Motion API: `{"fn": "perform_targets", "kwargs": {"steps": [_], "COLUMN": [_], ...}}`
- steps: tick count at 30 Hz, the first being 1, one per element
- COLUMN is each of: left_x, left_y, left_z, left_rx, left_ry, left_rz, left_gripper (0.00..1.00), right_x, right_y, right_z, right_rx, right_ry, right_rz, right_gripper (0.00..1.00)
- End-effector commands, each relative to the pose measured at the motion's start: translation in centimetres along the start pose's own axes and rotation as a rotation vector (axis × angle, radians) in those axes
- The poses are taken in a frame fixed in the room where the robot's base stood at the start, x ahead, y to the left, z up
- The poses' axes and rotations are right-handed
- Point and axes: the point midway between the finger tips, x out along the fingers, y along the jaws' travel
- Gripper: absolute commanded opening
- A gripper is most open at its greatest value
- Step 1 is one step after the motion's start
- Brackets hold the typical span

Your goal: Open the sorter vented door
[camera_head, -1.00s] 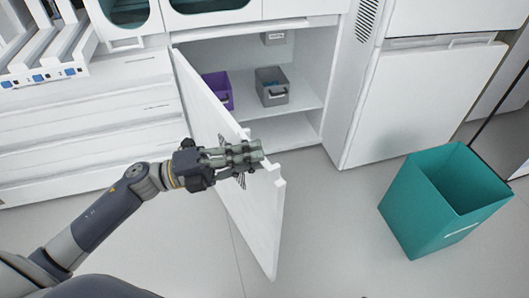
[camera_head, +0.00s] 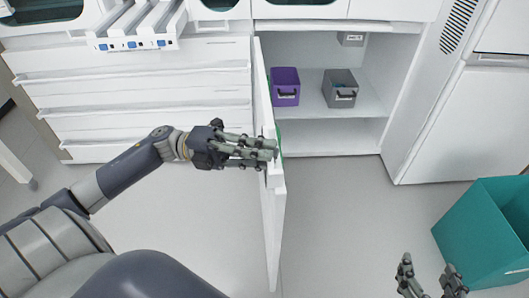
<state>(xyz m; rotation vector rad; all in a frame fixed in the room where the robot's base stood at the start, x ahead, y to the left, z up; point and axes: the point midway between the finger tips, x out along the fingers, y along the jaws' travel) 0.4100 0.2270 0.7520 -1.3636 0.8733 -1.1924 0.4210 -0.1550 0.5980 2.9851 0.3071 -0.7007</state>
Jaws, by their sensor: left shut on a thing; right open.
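The white door (camera_head: 273,225) of the lower cabinet stands wide open, swung out roughly square to the cabinet front and seen nearly edge-on. Its vents are not visible from here. My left gripper (camera_head: 268,149) is shut on the door's edge, at a notched part of it. My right gripper (camera_head: 430,276) is open and empty at the bottom right, over the floor and apart from the door. The cabinet interior (camera_head: 325,125) shows, with a shelf inside.
A purple bin (camera_head: 286,87) and a grey bin (camera_head: 341,88) sit on the cabinet shelf. White drawers (camera_head: 150,90) lie left of the door. A teal waste bin (camera_head: 485,235) stands on the floor at right. The floor between it and the door is clear.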

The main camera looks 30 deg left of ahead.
Motion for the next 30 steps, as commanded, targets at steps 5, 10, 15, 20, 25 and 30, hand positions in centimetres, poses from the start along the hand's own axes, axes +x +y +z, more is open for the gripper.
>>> {"fn": "perform_targets", "kwargs": {"steps": [5, 10, 15, 20, 25, 30], "left_x": [-0.1, 0.0, 0.0, -0.3, -2.5, -6.3], "left_y": [0.0, 0.0, 0.0, 0.0, 0.1, 0.1], "left_z": [0.1, 0.1, 0.1, 0.1, 0.1, 0.2], "left_rx": [0.001, 0.001, 0.001, 0.0, -0.002, -0.002], "left_ry": [-0.004, -0.004, -0.003, -0.004, -0.005, -0.007], "left_rz": [0.001, 0.001, 0.001, 0.001, 0.004, 0.004], "left_gripper": [0.0, 0.2, 0.2, 0.2, 0.2, 0.2], "right_x": [0.0, 0.0, 0.0, 0.0, 0.0, 0.0], "right_y": [0.0, 0.0, 0.0, 0.0, 0.0, 0.0], "right_z": [0.0, 0.0, 0.1, 0.0, 0.0, 0.0], "right_rx": [0.0, 0.0, 0.0, 0.0, 0.0, 0.0], "right_ry": [0.0, -0.001, -0.002, 0.0, 0.0, -0.001], "right_rz": [0.0, 0.0, 0.0, 0.001, 0.0, 0.0], "right_gripper": [0.64, 0.64, 0.64, 0.64, 0.64, 0.64]}}
